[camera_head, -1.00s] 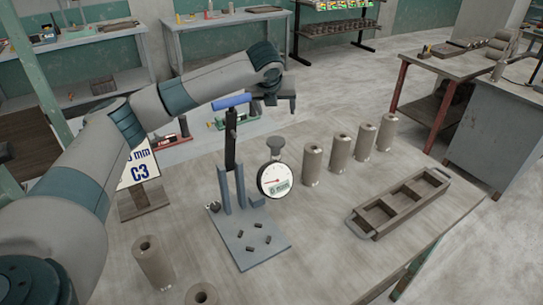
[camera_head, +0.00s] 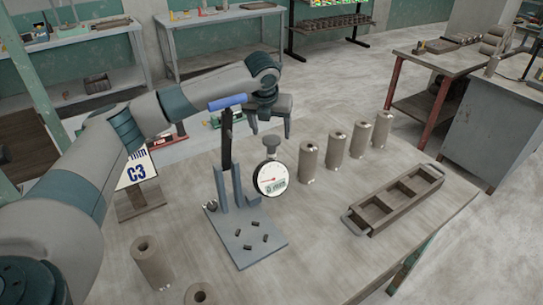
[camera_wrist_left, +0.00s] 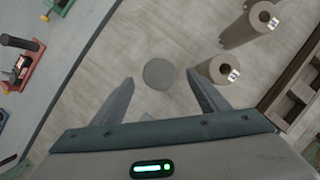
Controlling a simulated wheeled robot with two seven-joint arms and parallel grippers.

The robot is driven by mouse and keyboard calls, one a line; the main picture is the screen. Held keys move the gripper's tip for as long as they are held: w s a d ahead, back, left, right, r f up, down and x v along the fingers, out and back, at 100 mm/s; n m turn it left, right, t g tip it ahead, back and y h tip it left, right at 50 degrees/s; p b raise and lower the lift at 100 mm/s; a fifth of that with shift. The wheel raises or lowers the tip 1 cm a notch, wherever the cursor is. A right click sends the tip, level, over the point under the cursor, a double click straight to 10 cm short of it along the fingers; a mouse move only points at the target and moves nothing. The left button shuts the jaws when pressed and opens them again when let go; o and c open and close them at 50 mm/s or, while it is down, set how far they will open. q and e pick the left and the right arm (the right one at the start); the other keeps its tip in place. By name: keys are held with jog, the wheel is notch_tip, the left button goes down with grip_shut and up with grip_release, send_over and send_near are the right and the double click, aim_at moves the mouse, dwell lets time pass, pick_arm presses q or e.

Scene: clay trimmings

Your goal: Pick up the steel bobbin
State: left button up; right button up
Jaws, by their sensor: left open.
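Several grey-brown hollow cylinders like bobbins stand upright on the table: a row at the back right, with a near-left one (camera_head: 308,163) and a far-right one (camera_head: 382,132), and two at the front left, one of them whole in view (camera_head: 152,265). I cannot tell which is the steel bobbin. My left gripper (camera_head: 270,131) is open and empty, fingers pointing down, above the dial gauge's dark knob (camera_head: 271,143) and left of the row. In the left wrist view, a round grey disc (camera_wrist_left: 159,74), probably that knob, shows between the fingers, and two cylinders (camera_wrist_left: 224,69) lie to the right.
The dial gauge (camera_head: 271,179) stands beside a blue-grey stand (camera_head: 246,252) with a blue-handled lever and small dark pieces on its base. A compartmented tray (camera_head: 360,230) lies to the right. Table between stand and tray is clear.

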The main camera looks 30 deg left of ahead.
aim_at(271, 140)
pick_arm(q)
jog(key=shift+w+f, duration=0.2)
jog(key=shift+f, duration=0.15)
pick_arm(e)
jog(key=shift+s+d, duration=0.15)
jog(key=shift+s, duration=0.25)
pick_arm(q)
jog(key=shift+f, duration=0.1)
pick_arm(e)
jog(key=shift+r, duration=0.1)
pick_arm(q)
jog(key=shift+a+f+p, duration=0.1)
jog(key=shift+f+p, duration=0.1)
jog(key=shift+p, duration=0.1)
jog(key=p+x, duration=0.1)
jog(key=x, duration=0.2)
jog(key=shift+w+f, duration=0.1)
jog(key=shift+f, duration=0.3)
jog(key=shift+w+a+f+p, duration=0.1)
jog(key=shift+f+p, duration=0.15)
jog(key=shift+p, duration=0.05)
jog(key=shift+f, duration=0.1)
pick_arm(e)
jog(key=shift+s+d+r+g, duration=0.3)
jog(key=shift+s+d+r, duration=0.1)
jog(key=shift+s+r, duration=0.4)
pick_arm(q)
jog(key=shift+c, duration=0.3)
